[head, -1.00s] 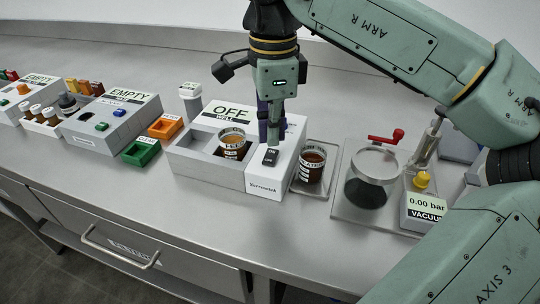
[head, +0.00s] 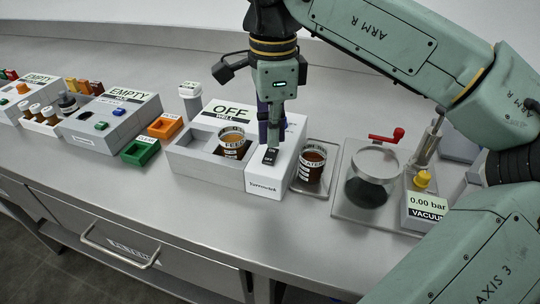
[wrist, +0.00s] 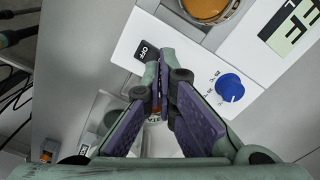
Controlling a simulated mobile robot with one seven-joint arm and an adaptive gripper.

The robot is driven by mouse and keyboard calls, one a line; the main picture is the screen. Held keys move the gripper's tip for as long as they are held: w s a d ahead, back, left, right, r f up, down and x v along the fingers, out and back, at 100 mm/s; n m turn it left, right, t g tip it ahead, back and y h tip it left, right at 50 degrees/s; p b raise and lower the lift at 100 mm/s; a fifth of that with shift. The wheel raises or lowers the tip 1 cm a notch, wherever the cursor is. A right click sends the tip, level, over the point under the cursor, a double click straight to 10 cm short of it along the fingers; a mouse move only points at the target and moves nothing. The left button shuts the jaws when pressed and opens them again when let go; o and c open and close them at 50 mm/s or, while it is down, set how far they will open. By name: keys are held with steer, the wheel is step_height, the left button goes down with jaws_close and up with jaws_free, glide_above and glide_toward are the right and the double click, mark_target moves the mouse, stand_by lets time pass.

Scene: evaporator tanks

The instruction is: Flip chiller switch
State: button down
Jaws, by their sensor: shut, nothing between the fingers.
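The chiller (head: 182,160) is a white box with wells and a slanted display reading "OFF WELL". Its black rocker switch (head: 269,158) is on the right front part of the top. In the wrist view the switch (wrist: 147,52) shows an "OFF" marking, just left of the fingertips, beside a blue knob (wrist: 230,88). My gripper (head: 270,146) points down just behind the switch; its purple-padded fingers (wrist: 162,88) are shut and empty. The tips partly cover the switch, and I cannot tell whether they touch it.
A labelled brown jar (head: 233,144) sits in a chiller well. Another brown jar (head: 311,165) stands on a metal tray to the right. Farther right are a glass vessel with a red crank (head: 385,136) and a vacuum gauge (head: 426,210). Green (head: 140,152) and orange trays lie left. The bench front is clear.

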mark_target(272, 151)
steer(key=shift+f+b, duration=0.65)
steer(key=shift+f, duration=0.3)
stand_by(0.3)
steer(key=shift+r+p, duration=2.9)
steer(key=shift+r, duration=0.65)
steer(key=shift+f, duration=0.1)
